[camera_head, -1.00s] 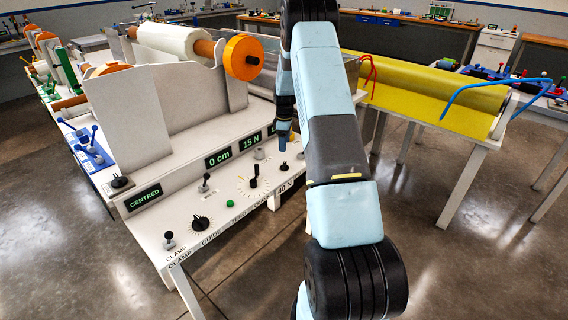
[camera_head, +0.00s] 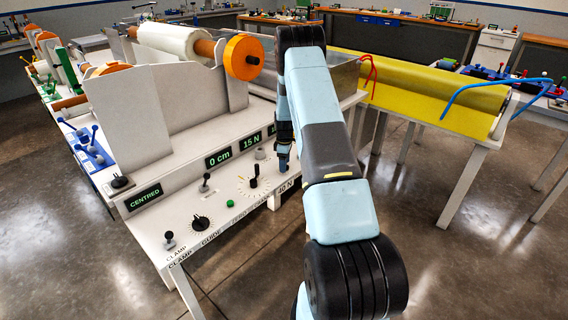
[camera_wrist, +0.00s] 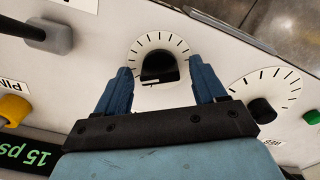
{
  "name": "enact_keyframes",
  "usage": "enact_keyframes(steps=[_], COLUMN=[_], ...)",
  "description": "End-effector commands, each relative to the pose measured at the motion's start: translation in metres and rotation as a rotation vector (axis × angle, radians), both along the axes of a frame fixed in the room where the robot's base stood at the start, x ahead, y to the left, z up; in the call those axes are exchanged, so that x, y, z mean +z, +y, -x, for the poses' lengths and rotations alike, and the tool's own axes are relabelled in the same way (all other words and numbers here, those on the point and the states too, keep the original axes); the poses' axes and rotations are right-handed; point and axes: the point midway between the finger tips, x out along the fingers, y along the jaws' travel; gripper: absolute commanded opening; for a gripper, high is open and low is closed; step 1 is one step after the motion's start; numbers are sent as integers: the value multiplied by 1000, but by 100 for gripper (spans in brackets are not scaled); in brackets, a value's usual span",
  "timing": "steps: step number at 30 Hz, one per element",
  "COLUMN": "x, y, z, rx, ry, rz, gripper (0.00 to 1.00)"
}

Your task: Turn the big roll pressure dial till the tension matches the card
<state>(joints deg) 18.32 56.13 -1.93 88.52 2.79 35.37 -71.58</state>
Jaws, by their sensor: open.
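My gripper (camera_head: 283,162) is over the right part of the control panel, and its blue fingers are open in the wrist view (camera_wrist: 160,76). A black dial knob (camera_wrist: 158,68) on a white tick-marked scale lies between the fingertips there, with visible room either side. I cannot tell whether the fingers reach down around it. A second black dial (camera_wrist: 262,110) is to its right; the taller-knobbed dial (camera_head: 254,183) shows in the head view. A "40 N" marking (camera_head: 287,186) is on the panel's front edge.
A green button (camera_head: 230,203), a guide dial (camera_head: 201,222) and a clamp lever (camera_head: 169,240) are left along the panel. A yellow roll (camera_head: 430,85) stands right.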

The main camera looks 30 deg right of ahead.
Motion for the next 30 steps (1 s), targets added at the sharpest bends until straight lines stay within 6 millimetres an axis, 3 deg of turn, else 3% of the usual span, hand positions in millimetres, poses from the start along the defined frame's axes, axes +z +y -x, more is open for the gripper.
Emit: enact_keyframes(steps=[3,20,30], x=[0,0,0], y=[0,0,1], z=[0,0,0], rx=[0,0,-50], ry=[0,1,2], rz=[0,-1,-1], gripper=[68,15,14])
